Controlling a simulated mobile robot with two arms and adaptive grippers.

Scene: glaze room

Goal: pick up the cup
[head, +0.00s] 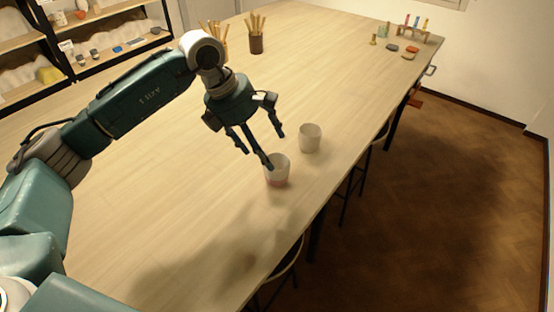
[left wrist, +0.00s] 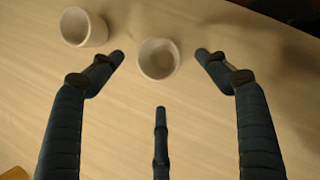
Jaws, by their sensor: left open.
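Two pale cups stand upright on the wooden table. The nearer cup (head: 278,171) has a pinkish lower part; the other cup (head: 309,138) is plain and stands farther back to the right. My left gripper (head: 266,151) is open and empty, fingers pointing down, with one finger in front of part of the nearer cup. In the left wrist view the nearer cup (left wrist: 158,60) appears between the two upper fingertips, and the farther cup (left wrist: 82,27) lies to the upper left, outside the fingers. I cannot tell whether any finger touches a cup. My right gripper is not in view.
The long table (head: 150,200) is mostly clear around the cups; its right edge is close to them. A brown pot of sticks (head: 256,44) stands farther back. Small coloured items (head: 392,47) lie at the far end. Stools (head: 285,262) stand along the right side.

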